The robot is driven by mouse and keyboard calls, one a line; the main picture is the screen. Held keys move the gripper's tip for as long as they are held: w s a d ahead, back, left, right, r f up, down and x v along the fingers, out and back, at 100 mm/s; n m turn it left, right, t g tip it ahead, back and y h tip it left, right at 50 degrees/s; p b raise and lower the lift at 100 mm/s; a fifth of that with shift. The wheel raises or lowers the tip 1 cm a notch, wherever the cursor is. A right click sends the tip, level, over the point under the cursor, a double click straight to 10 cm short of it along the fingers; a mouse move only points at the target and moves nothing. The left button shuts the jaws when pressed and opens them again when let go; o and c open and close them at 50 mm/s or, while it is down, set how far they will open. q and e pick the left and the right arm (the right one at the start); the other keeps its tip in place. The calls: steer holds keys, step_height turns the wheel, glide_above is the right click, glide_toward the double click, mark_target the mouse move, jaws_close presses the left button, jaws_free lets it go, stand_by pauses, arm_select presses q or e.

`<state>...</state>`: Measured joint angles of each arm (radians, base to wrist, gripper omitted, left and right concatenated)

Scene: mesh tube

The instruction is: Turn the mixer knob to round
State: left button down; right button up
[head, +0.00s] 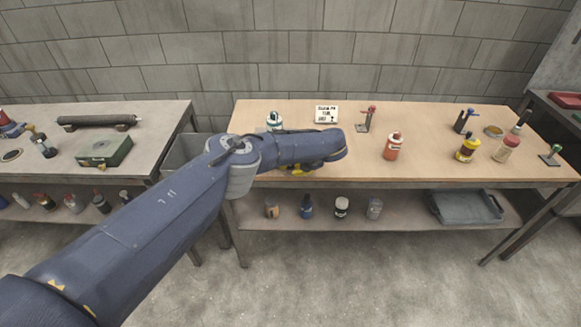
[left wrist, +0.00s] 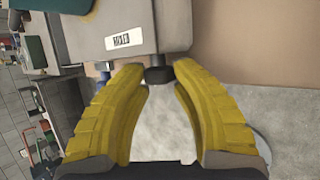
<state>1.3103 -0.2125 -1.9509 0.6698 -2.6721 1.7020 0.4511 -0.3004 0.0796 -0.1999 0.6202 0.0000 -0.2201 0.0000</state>
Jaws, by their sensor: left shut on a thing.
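In the left wrist view, a dark round knob (left wrist: 159,75) sits on the lower edge of a grey body (left wrist: 172,22) with a white label (left wrist: 123,41), which looks like the mixer. My left gripper (left wrist: 157,71) has its yellow fingers on either side of the knob, shut on it. In the head view, my left arm reaches over the middle bench, and a little of the yellow left gripper (head: 297,169) shows under the wrist. The arm hides the mixer and knob there. The knob's setting cannot be read. My right gripper is not in view.
On the middle bench (head: 350,165) stand a white sign (head: 327,114), a red-topped stand (head: 366,119), an orange bottle (head: 392,146) and a yellow bottle (head: 467,148). A green case (head: 104,151) lies on the left bench. The lower shelf holds several jars and a grey tray (head: 465,207).

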arm_select(q)
steer(key=shift+s+f+y, duration=0.15)
steer(key=shift+f+y, duration=0.15)
steer(key=shift+y, duration=0.3)
steer(key=shift+r+y, duration=0.1)
steer(key=shift+y, duration=0.2)
steer(key=c, duration=1.4)
jaws_free()
steer(key=shift+o, duration=0.2)
steer(key=shift+d+r, duration=0.3)
steer(key=shift+r, duration=0.1)
steer(key=v, duration=1.1)
steer(key=shift+s, duration=0.15)
